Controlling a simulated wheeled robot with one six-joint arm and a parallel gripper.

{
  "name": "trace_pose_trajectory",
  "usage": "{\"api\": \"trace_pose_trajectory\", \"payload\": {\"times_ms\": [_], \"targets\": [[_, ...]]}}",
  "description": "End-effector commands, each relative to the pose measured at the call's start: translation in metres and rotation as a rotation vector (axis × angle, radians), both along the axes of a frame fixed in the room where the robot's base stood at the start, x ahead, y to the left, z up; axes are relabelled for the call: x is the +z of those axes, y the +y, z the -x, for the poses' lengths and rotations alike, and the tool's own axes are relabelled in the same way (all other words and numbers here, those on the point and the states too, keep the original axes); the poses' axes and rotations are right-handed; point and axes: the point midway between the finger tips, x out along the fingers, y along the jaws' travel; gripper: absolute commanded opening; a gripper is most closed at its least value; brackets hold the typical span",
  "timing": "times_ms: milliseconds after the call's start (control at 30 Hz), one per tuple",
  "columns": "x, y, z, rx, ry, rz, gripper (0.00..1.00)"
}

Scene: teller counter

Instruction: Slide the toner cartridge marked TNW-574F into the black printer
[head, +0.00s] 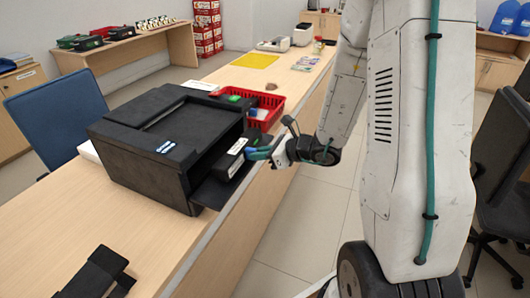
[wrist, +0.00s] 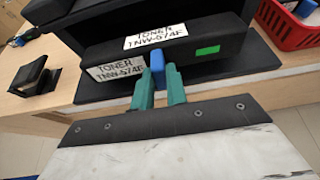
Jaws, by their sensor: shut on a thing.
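The black printer (head: 155,150) stands on the counter with its front flap (head: 213,190) folded down. The black toner cartridge (head: 232,158) is at the printer's open front, above the flap. In the wrist view the cartridge (wrist: 200,50) shows two white labels reading TONER TNW-574F, a green patch and a blue tab (wrist: 157,66). My gripper (head: 258,153) is shut on the cartridge by the blue tab, its green fingers (wrist: 158,88) on either side of it. How far the cartridge reaches into the opening is hidden.
A red basket (head: 268,106) with items in it stands just behind the printer. A black holder (head: 100,275) lies at the near end of the counter. A yellow sheet (head: 255,61) lies further back. The counter's edge runs beside my arm.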

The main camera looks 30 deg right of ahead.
Motion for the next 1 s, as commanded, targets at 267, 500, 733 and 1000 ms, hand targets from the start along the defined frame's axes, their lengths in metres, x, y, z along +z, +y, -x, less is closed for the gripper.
{"api": "trace_pose_trajectory", "payload": {"times_ms": [267, 500, 733, 1000], "targets": [[-0.005, 0.015, -0.022, 0.0, -0.001, 0.0, 0.0], [-0.009, 0.028, -0.041, -0.001, -0.002, 0.001, 0.0], [-0.012, 0.04, -0.059, -0.003, -0.003, 0.001, 0.0], [-0.015, 0.056, -0.08, -0.002, -0.002, 0.001, 0.0]]}}
